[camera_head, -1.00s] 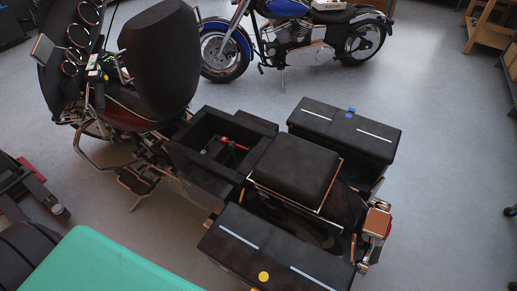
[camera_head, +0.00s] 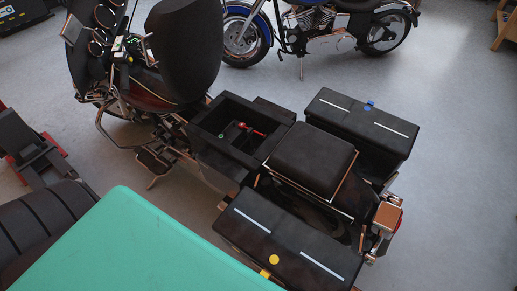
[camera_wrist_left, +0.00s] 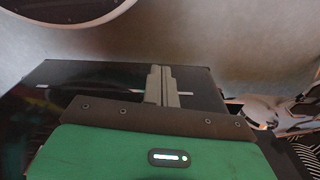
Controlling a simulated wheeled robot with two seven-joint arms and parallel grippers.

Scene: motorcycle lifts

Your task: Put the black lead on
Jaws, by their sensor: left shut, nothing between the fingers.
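The parked motorcycle has an open black compartment (camera_head: 222,108) ahead of its seat (camera_head: 311,160). Inside are a red part (camera_head: 247,127) with a thin red piece and a small green dot (camera_head: 221,135). I cannot make out the black lead against the dark interior. My left gripper (camera_wrist_left: 161,72) shows in the left wrist view, its grey fingers shut together and empty. They appear in front of a black box lid with a white stripe (camera_wrist_left: 190,93); I cannot tell the gap. My left gripper is not visible in the head view, and my right gripper is in neither view.
Black side boxes flank the seat, the near one (camera_head: 285,240) with a yellow disc, the far one (camera_head: 362,122) with a blue tab. A teal surface (camera_head: 130,245) fills the lower left. A blue motorcycle (camera_head: 310,25) stands behind. Grey floor (camera_head: 455,150) is free at right.

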